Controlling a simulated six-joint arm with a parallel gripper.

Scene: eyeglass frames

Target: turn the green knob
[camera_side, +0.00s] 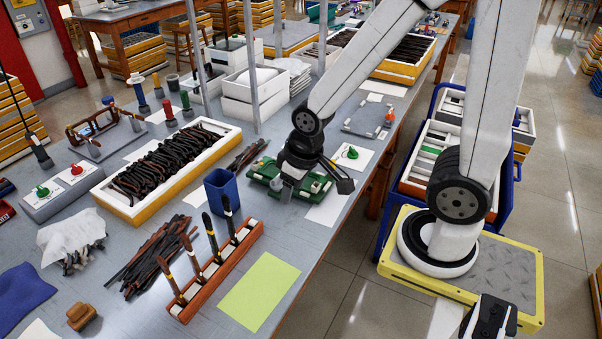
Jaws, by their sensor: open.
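A green knob (42,191) stands on top of a grey control box (52,204) at the left, beside a red knob (76,170) on the same box. Another small green knob (352,153) sits on a white plate at the right part of the bench, close to the right of my arm's end. My gripper (316,186) is open, low over a green fixture (262,168) near the bench's right edge. It is far from the control box and nearer the right green knob. Whether it touches the fixture cannot be told.
A long tray of dark frames (112,199), a blue cup (222,191) and a red-brown rack of upright tools (216,272) stand between the control box and my gripper. Loose dark temples (150,258) lie in front. A lime sheet (259,291) lies flat near the front edge.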

